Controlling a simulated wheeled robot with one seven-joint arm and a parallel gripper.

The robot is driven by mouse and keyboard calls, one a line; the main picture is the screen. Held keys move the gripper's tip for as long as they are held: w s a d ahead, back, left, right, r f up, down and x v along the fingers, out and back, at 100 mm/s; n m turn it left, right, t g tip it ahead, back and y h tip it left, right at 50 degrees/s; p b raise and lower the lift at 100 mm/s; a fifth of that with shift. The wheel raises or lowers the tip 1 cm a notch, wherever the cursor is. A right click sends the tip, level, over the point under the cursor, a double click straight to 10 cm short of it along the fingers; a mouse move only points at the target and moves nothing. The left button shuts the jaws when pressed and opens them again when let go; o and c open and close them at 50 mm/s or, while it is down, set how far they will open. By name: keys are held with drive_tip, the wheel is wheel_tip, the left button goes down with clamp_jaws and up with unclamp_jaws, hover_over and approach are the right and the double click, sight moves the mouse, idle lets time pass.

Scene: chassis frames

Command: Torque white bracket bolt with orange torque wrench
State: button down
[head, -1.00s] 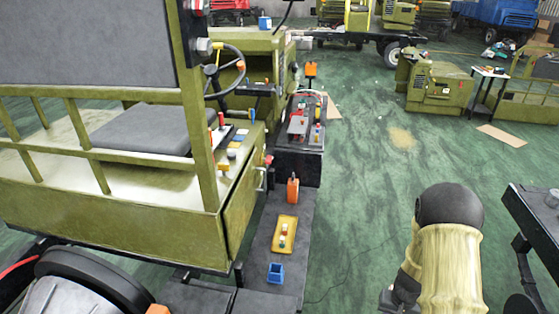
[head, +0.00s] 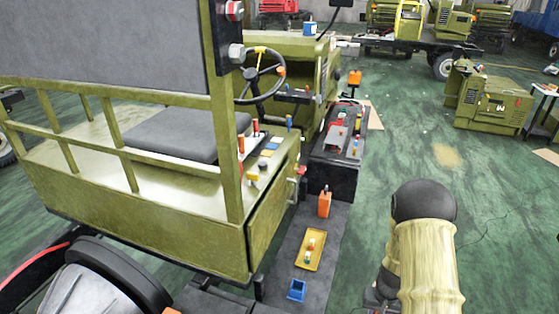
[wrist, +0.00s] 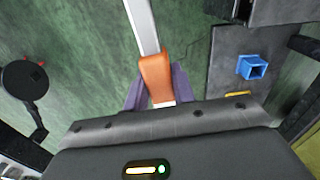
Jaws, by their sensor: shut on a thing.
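In the wrist view my gripper (wrist: 158,92) is shut on the orange handle of the torque wrench (wrist: 155,72). Its long pale metal shaft (wrist: 142,22) runs up out of the top of the picture, over the green floor. In the head view my arm comes in at the lower right, and my gripper and the wrench do not show clearly. I cannot pick out the white bracket bolt with certainty.
A dark side step (head: 318,225) carries a blue open box (head: 297,290), a yellow tray (head: 309,252) and an orange item (head: 324,203). A dark ledge (head: 340,140) behind holds several small parts. Green floor (head: 400,150) lies open to the right.

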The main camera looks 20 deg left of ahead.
drive_tip(key=shift+r, duration=0.1)
drive_tip(key=w+a+r+m+g+y+p, duration=0.2)
drive_tip(key=a+r+m+y+p, duration=0.25)
drive_tip(key=a+r+m, duration=0.7)
drive_tip(key=w+a+r+m+g+y+p, duration=0.1)
drive_tip(key=w+a+r+m+y+p, duration=0.15)
drive_tip(key=a+r+m+y, duration=1)
drive_tip(key=a+r+n+t+p, duration=0.1)
drive_tip(key=a+r+t+p, duration=0.1)
drive_tip(key=r, duration=1.4)
drive_tip(key=s+a+r+n+t+y+p, duration=0.1)
drive_tip(key=a+r+n+t+p, duration=0.1)
drive_tip(key=r, duration=1.4)
drive_tip(key=shift+s+a+r+t, duration=0.15)
drive_tip(key=shift+a+r+t, duration=0.2)
drive_tip(key=shift+a, duration=0.3)
